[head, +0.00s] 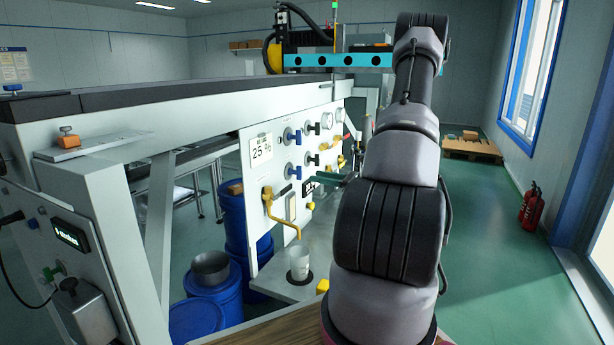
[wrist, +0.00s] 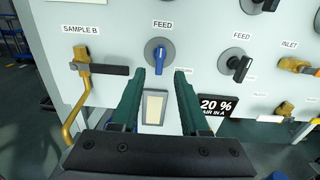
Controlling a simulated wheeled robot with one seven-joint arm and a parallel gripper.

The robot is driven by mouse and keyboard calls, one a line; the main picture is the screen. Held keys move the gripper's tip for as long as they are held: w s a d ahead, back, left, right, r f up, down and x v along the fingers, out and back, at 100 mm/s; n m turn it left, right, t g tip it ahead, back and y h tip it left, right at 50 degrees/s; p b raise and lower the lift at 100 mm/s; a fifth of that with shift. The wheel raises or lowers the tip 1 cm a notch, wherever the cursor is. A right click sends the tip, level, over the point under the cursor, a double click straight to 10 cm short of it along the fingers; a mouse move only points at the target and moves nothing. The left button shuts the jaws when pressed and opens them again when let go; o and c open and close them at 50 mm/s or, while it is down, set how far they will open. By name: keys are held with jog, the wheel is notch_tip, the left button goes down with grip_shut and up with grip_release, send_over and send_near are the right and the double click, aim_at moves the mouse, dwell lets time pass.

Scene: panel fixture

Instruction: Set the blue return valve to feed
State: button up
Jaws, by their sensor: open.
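The blue valve (wrist: 160,58) has a blue handle on a round grey disc in the wrist view. Its handle points down, away from the FEED label above it. A label at its lower right is partly hidden by a finger. In the head view the lower blue handle (head: 292,171) on the white panel appears to be this valve. My gripper (wrist: 157,80) is open and empty. Its two green fingers stand left and right of the blue handle's lower end, with a gap on both sides. The fingers also show in the head view, in front of the panel.
A black-handled valve (wrist: 240,65) with its own FEED label sits to the right. The SAMPLE B valve (wrist: 102,70), with a yellow spout, is at the left. A pale rectangular window (wrist: 153,107) and a black 20 % display (wrist: 215,106) lie below.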

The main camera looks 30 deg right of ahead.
jog(key=shift+v, duration=1.65)
jog(key=s+a+r+n+g, duration=0.4)
jog(key=a+r+n+g, duration=0.25)
jog(key=a, duration=0.35)
jog(key=s+a+r+n+g, duration=0.4)
jog(key=a+r+n+g, duration=0.1)
jog(key=a+r+n, duration=0.3)
jog(key=s+a+r+n+t+h, duration=0.4)
jog(key=s+r+n+h, duration=0.5)
jog(key=s+r, duration=0.1)
jog(key=shift+s+r, duration=0.4)
jog(key=shift+s, duration=0.05)
